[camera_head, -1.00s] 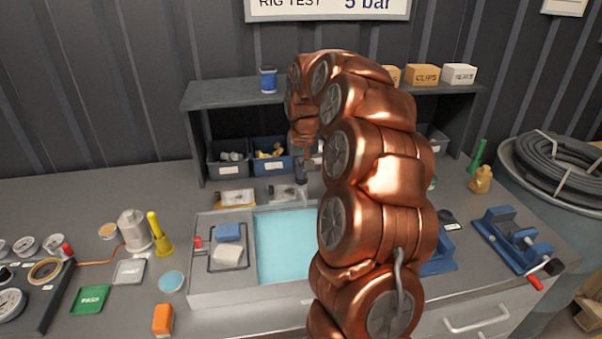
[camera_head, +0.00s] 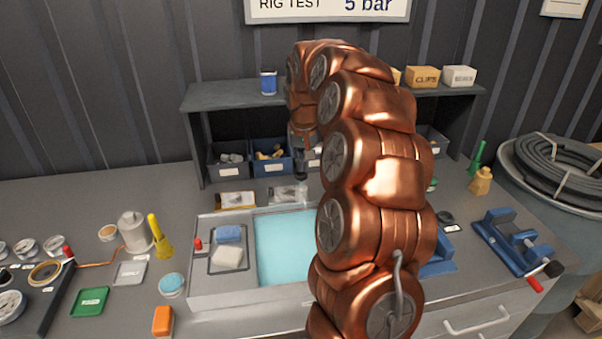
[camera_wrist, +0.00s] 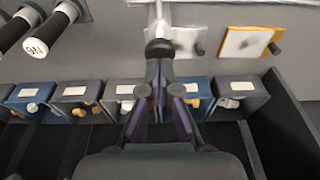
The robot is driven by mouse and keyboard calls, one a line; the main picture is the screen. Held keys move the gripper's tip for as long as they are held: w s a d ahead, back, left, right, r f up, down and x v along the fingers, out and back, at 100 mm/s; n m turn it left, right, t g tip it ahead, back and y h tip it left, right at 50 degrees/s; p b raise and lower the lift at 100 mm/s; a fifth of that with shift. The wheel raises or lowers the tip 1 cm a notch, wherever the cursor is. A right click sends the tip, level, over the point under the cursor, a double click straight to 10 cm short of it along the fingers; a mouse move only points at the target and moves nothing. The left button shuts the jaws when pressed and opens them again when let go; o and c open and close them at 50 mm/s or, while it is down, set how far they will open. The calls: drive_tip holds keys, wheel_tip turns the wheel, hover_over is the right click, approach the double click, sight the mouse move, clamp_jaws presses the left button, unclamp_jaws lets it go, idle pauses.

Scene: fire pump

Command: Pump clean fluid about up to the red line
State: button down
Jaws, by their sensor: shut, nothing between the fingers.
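My gripper (camera_head: 301,172) is shut and empty above the back of the bench, in front of the bins. In the wrist view my gripper (camera_wrist: 159,66) points at a black round knob (camera_wrist: 158,48) on a pale metal rod. The knob appears right at the fingertips; I cannot tell whether they touch. I cannot tell whether this is the pump handle. A pale blue basin (camera_head: 284,245) is set in a grey tray (camera_head: 222,297) at the bench's middle. My arm hides the tray's right part. No red line can be made out.
Two black cylinders (camera_wrist: 38,36) with white ends are near the gripper in the wrist view. Small bins (camera_head: 229,163) stand under a shelf (camera_head: 226,93). Blue clamps (camera_head: 518,240) are at right.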

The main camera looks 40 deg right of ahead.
sight(301, 174)
drive_tip(key=shift+f, duration=0.2)
idle(0.4)
drive_tip(key=shift+f+b, duration=0.95)
drive_tip(key=shift+f, duration=0.6)
drive_tip(key=shift+r, duration=0.15)
drive_tip(key=shift+r+p, duration=0.3)
drive_tip(key=shift+r, duration=1.25)
drive_tip(key=shift+f, duration=0.1)
